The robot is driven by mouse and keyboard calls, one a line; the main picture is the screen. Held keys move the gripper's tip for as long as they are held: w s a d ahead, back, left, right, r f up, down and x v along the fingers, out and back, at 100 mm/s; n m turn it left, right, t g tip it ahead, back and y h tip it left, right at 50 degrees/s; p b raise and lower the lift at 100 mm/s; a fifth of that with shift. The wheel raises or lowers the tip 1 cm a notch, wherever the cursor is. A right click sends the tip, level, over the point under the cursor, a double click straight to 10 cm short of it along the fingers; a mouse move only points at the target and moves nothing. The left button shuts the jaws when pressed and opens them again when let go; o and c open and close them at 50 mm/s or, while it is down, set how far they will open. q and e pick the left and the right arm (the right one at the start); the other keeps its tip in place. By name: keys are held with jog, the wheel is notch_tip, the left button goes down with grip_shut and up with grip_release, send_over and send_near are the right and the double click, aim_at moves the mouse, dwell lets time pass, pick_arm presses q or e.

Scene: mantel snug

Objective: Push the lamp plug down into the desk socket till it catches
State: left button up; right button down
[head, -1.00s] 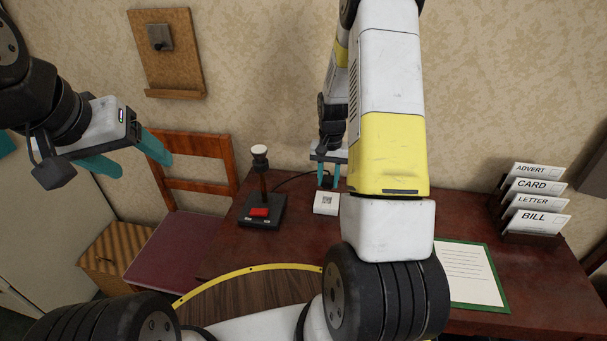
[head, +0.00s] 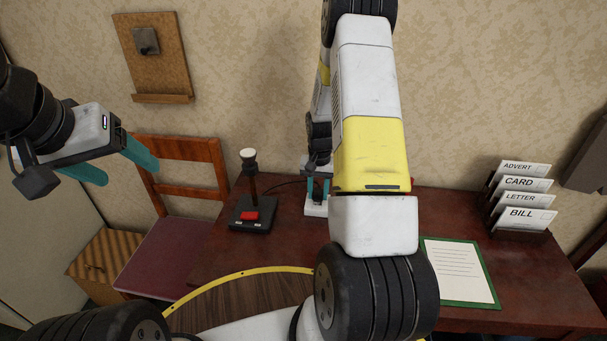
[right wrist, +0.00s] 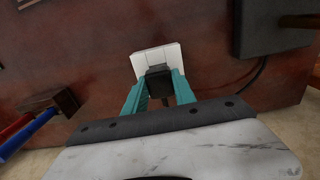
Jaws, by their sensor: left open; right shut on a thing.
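The white desk socket (head: 315,210) sits on the dark red desk, partly hidden behind my right arm; it also shows in the right wrist view (right wrist: 152,55). My right gripper (head: 319,187) is shut on the black lamp plug (right wrist: 157,79), right at the socket. The plug covers the socket's middle; I cannot tell how deep it sits. The lamp (head: 252,195), with a black base, red button and white bulb, stands left of the socket, its dark cord running behind toward the plug. My left gripper (head: 130,168) is open and empty in the air, left of the desk.
A letter rack (head: 520,204) with labelled cards stands at the desk's right. A green-edged sheet (head: 460,272) lies at the front right. A wooden chair (head: 180,240) is left of the desk. In the right wrist view, red and blue handles (right wrist: 25,135) lie at the left.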

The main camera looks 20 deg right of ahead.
aim_at(318, 192)
jog(key=shift+f, duration=0.1)
jog(key=shift+f, duration=0.3)
jog(key=shift+f, duration=0.35)
dwell(1.9)
jog(key=shift+s+f, duration=0.15)
jog(key=shift+f, duration=0.1)
jog(key=shift+s+f, duration=0.1)
jog(key=shift+f, duration=0.2)
jog(key=shift+s+f, duration=0.1)
jog(key=c, duration=0.9)
grip_release()
jog(key=shift+c, duration=0.2)
jog(key=r, duration=0.9)
jog(key=shift+w+r, duration=0.1)
jog(key=shift+w, duration=0.15)
